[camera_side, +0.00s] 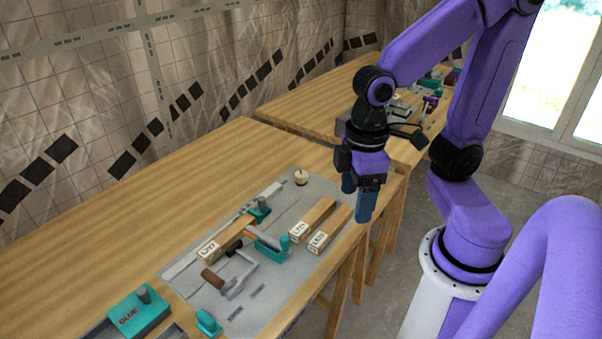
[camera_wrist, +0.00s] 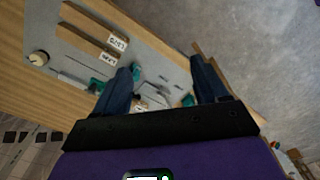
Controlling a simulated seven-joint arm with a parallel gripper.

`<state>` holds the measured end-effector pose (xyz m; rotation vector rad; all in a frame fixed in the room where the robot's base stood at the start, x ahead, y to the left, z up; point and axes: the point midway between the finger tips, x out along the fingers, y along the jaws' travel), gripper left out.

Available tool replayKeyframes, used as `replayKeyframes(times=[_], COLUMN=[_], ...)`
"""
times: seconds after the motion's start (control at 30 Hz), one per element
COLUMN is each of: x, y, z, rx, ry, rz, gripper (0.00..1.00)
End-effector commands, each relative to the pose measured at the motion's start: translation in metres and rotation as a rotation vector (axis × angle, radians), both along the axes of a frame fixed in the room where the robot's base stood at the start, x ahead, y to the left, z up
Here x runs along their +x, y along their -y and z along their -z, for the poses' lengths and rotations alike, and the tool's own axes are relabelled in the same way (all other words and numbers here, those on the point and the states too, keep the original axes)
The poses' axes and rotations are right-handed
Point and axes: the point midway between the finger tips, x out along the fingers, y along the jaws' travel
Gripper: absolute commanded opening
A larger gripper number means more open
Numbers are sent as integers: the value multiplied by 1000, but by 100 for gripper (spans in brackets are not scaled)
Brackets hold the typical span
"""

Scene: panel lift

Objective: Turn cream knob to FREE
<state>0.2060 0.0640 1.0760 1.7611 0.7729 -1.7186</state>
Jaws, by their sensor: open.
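The cream knob (camera_side: 301,177) is a small round knob on the far part of the grey panel (camera_side: 330,187), with a short dark mark on its top. In the wrist view the cream knob (camera_wrist: 39,58) is at the far left, outside the jaws. I cannot read any FREE marking beside it. My gripper (camera_side: 357,197) is to the right of the knob in the side view, apart from it and above the panel's right edge. Its blue fingers are spread and empty, as the wrist view also shows (camera_wrist: 164,70).
Two labelled wooden blocks (camera_side: 314,219) (camera_side: 331,228) lie near my gripper. Another labelled block (camera_side: 227,240), a teal clamp (camera_side: 271,243), a brown-handled tool (camera_side: 215,278) and a teal glue box (camera_side: 138,312) lie further left.

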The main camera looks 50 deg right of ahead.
Motion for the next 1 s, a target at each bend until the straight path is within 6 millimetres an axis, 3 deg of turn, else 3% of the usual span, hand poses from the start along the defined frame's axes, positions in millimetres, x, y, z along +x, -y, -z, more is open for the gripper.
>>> replayKeyframes(times=[0.23,0.47,0.67,0.8,1.0], x=[87,167,229,264,294], y=[2,33,83,130,200], z=[-1,6,18,29,47], rx=[-4,-3,-3,-1,0], ry=[-9,-17,-22,-26,-31], rz=[499,955,1350,1627,1979], gripper=[73,73,73,73,73])
